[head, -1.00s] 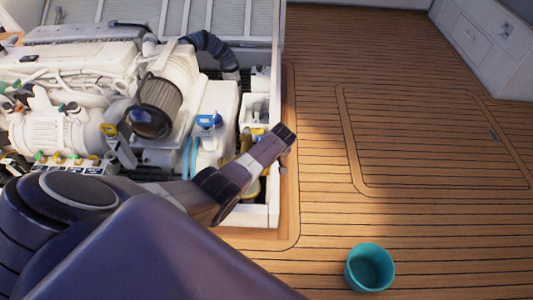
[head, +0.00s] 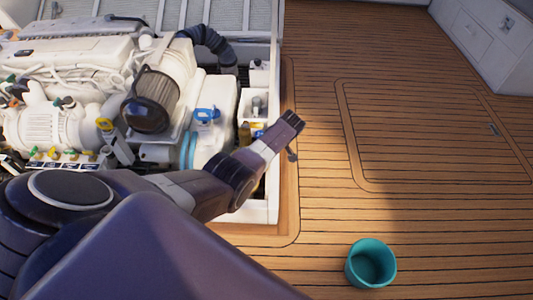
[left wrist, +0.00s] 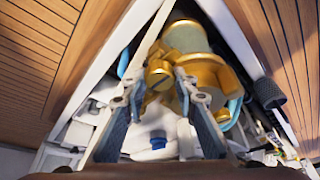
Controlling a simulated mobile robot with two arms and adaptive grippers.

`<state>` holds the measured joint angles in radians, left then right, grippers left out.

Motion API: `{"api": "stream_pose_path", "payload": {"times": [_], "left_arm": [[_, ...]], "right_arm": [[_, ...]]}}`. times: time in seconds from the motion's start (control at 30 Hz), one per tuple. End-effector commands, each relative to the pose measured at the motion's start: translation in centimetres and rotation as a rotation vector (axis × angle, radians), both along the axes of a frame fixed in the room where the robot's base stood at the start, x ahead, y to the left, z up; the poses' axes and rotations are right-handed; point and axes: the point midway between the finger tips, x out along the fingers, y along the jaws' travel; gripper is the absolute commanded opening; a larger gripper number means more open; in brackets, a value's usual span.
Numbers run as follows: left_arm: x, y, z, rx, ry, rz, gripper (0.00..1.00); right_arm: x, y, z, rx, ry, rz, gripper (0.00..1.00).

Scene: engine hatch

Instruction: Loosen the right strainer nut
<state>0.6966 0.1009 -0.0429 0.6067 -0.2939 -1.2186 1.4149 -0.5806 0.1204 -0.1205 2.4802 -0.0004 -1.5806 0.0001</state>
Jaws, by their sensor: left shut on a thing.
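The brass strainer (left wrist: 187,38) with a greenish glass body is at the top middle of the left wrist view. A gold strainer nut (left wrist: 158,74) is at its lower left, between the fingertips of my left gripper (left wrist: 162,84). The gripper is shut on this nut. A second gold part (left wrist: 205,78) sits just right of the right finger and is partly covered by it. In the head view my left arm reaches over the hatch's right edge and hides the strainer and the fingertips. My right gripper is in neither view.
The white engine (head: 60,65) fills the hatch at the left, with a dark round filter (head: 150,100) and a blue-capped white tank (head: 212,105). The hatch's white rim (head: 275,90) runs close beside my arm. A teal bucket (head: 370,264) stands on open wooden floor.

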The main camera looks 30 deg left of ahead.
Motion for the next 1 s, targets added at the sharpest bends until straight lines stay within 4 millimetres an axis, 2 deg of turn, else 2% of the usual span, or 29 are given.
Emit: {"api": "stream_pose_path", "payload": {"times": [0.1, 0.13, 0.27, 0.67, 1.0], "left_arm": [[0.0, 0.0, -0.1, -0.001, 0.0, 0.001, 0.02], [0.0, 0.0, 0.0, -0.001, 0.0, 0.001, 0.3], [0.0, 0.0, 0.0, -0.001, 0.0, 0.0, 0.44], [0.0, -0.1, 0.3, 0.0, -0.001, -0.002, 0.44], [-0.2, -1.4, 3.3, -0.001, -0.005, -0.002, 0.44]], "right_arm": [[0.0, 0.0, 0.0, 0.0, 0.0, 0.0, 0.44], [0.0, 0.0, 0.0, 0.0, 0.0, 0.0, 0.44], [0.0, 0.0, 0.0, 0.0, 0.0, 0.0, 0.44], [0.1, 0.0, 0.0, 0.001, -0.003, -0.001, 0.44], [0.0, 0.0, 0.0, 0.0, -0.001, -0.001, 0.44]]}}
